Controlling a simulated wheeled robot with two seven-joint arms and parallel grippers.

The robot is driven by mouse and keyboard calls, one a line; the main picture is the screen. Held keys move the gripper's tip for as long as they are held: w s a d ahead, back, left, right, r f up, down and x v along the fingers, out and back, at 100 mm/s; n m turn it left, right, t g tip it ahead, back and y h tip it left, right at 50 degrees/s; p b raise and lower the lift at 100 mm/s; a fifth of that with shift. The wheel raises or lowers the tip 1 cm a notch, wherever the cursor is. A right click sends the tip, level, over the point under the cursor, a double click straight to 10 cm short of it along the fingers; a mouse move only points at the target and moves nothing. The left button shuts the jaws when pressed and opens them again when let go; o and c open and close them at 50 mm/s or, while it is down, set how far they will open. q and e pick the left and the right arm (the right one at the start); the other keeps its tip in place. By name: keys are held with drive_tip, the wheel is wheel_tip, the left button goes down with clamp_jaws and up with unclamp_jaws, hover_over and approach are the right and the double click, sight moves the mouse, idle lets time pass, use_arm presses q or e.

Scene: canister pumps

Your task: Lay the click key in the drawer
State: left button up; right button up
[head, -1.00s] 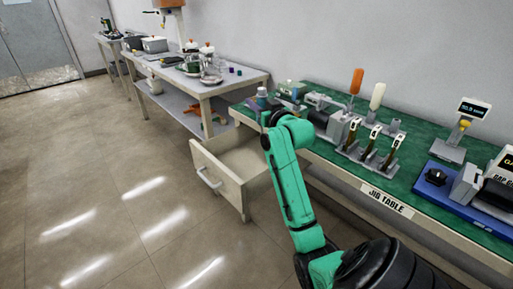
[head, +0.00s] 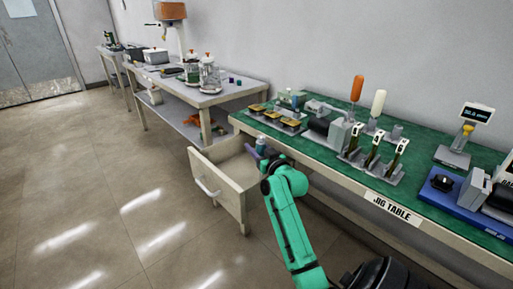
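The drawer (head: 212,191) stands pulled out from the left end of the jig table, with a pale handle on its front. Its inside is visible and looks empty on the left; my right gripper hides part of the right side. My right gripper (head: 262,156) is at the drawer's right rear, close to the table edge. A small blue-grey capped piece, which I take for the click key (head: 261,142), shows at the gripper and has moved with it. The fingers themselves are mostly hidden by the wrist. My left gripper is out of view.
The jig table (head: 330,163) has a green top. It carries a rack with several upright clips (head: 373,150), orange and white handled tools, yellow-topped pieces (head: 263,112) and a blue tray (head: 460,205). A side table (head: 205,98) stands behind. The floor left of the drawer is clear.

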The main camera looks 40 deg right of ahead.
drive_tip(key=shift+r, duration=0.1)
drive_tip(key=v, duration=1.2)
